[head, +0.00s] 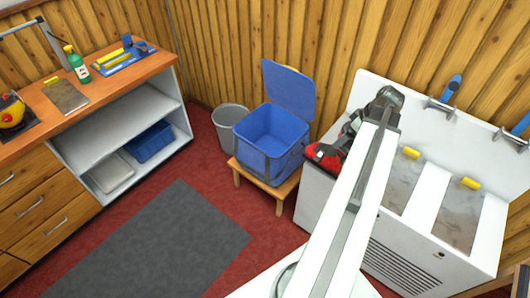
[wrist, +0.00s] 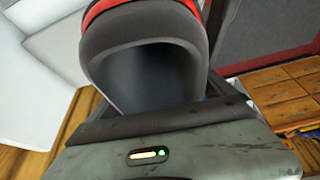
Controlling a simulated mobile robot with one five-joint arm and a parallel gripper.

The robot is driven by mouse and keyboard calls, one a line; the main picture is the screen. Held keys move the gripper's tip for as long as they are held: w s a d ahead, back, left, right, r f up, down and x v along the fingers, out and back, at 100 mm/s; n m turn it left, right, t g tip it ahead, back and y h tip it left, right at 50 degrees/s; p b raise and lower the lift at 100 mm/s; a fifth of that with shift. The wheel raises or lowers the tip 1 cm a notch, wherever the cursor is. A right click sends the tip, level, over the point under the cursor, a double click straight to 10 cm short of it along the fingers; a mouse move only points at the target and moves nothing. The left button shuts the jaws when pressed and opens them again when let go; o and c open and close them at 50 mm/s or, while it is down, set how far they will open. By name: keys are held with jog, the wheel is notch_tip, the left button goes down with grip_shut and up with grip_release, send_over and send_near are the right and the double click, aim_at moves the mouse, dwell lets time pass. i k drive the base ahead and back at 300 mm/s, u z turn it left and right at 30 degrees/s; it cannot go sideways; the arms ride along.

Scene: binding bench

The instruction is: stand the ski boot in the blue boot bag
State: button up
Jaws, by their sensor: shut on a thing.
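The ski boot (head: 328,154) is black and red and sits at the left end of the white bench, partly covered by my arm. In the wrist view its dark, open cuff with red trim (wrist: 150,55) fills the upper middle. My gripper (head: 358,124) is shut on the boot; its fingertips are hard to make out in the head view. In the wrist view the grey gripper body (wrist: 170,155) lies close against the cuff. The blue boot bag (head: 268,150) stands open to the left of the boot, its flap (head: 289,88) raised at the back.
The bag rests on a low wooden stool (head: 281,193). A grey bin (head: 229,125) stands just left of it. The white bench (head: 405,235) has yellow-handled items on top. A wooden workbench (head: 110,72) is at left. A grey mat (head: 150,245) lies on clear red floor.

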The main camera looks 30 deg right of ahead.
aim_at(277, 152)
jog(key=u, duration=0.05)
jog(key=i, duration=1.65)
jog(key=z, duration=0.05)
